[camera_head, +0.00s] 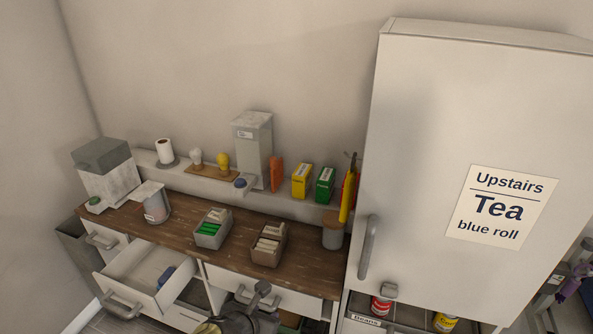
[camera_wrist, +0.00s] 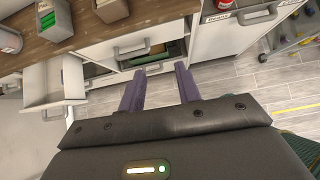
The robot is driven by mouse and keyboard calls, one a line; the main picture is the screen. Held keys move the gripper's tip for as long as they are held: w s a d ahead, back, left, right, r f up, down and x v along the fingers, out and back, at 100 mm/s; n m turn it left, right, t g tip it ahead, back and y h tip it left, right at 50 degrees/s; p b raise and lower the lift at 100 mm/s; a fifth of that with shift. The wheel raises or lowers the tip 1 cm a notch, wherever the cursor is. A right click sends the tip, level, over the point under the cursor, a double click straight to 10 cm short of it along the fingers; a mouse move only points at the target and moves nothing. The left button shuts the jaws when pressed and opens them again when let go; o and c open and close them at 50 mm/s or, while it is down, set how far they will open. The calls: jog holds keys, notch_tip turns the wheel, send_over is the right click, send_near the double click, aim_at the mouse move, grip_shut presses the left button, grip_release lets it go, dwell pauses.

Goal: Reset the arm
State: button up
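My gripper (camera_wrist: 158,82) shows in the wrist view with its two purple fingers apart and nothing between them. Its fingers point toward the white cabinet front, with grey floor showing between and beside them. I see no contact with the cabinet. In the head view, dark parts at the bottom middle look like my own arm, but the fingers cannot be made out there.
An open white drawer (camera_head: 122,264) juts out at the left; it also shows in the wrist view (camera_wrist: 50,95). The wooden counter (camera_head: 190,242) holds bins and canisters. A tall white cabinet (camera_head: 425,130) stands right.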

jog(key=d+f+m+g, duration=0.3)
jog(key=d+m+g, duration=0.3)
jog(key=d+m, duration=0.8)
jog(key=s+d+r+m+y, duration=0.2)
jog(key=d+r+m, duration=0.6)
jog(key=m, duration=0.9)
jog(key=shift+s+d+r+m+y, duration=0.15)
jog(key=shift+d+r+m+y, duration=0.05)
jog(key=shift+d+m+y, duration=0.2)
jog(key=shift+a, duration=0.1)
